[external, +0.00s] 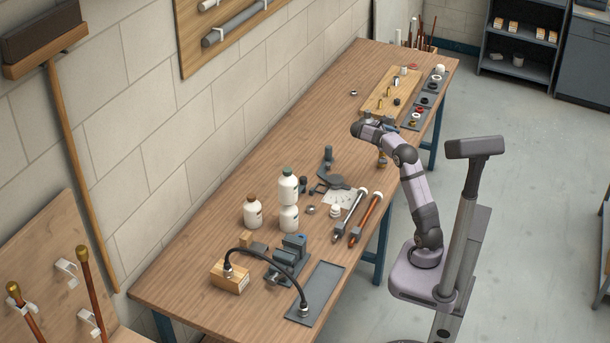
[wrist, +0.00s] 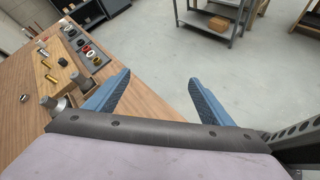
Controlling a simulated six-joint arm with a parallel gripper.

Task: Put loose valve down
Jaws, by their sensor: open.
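My gripper (wrist: 165,88) is open, with two blue fingers spread apart and nothing visible between them. In the wrist view it reaches out near the table's edge, with floor visible between the fingers. In the external view the end of my arm is over the right part of the workbench, near the front edge, and its fingers are hard to make out. Grey, metallic fittings (wrist: 58,104) stand left of the left finger in the wrist view.
A wooden board (external: 385,97) with small fittings and dark trays (external: 428,100) of rings lie beyond my gripper. Bottles (external: 289,187), pipes (external: 365,219) and a vise (external: 288,259) occupy the nearer bench. The middle-back of the wooden workbench (external: 310,125) is clear.

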